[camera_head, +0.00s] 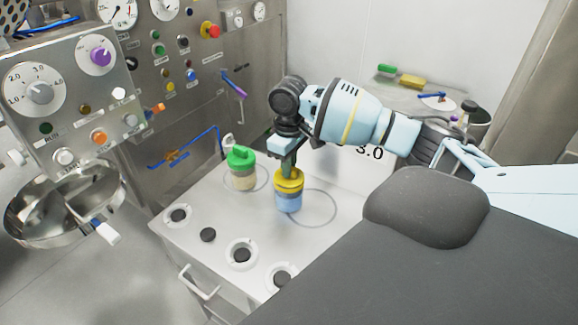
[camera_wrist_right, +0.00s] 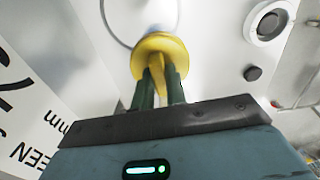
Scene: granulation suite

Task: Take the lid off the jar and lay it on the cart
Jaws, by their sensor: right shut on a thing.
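A jar with bluish contents (camera_head: 288,203) stands upright on a pale work surface (camera_head: 215,205), which has a handle on its front and may be the cart. Its yellow lid (camera_head: 289,181) appears seated on the jar. My right gripper (camera_head: 288,166) comes down from above and is shut on the lid's raised grip. In the right wrist view the yellow lid (camera_wrist_right: 160,46) has its upright grip between the two green fingers (camera_wrist_right: 158,88); the jar below it is hidden. A second jar with a green lid (camera_head: 241,157) stands to the left. My left gripper is not in view.
Black knobs or stoppers, some in white rings (camera_head: 241,254), line the surface's near edge. Thin circles mark the top, with bare room right of the jar. A control panel (camera_head: 75,90) and steel bowl (camera_head: 65,205) are left. A back-right shelf (camera_head: 400,95) holds brushes.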

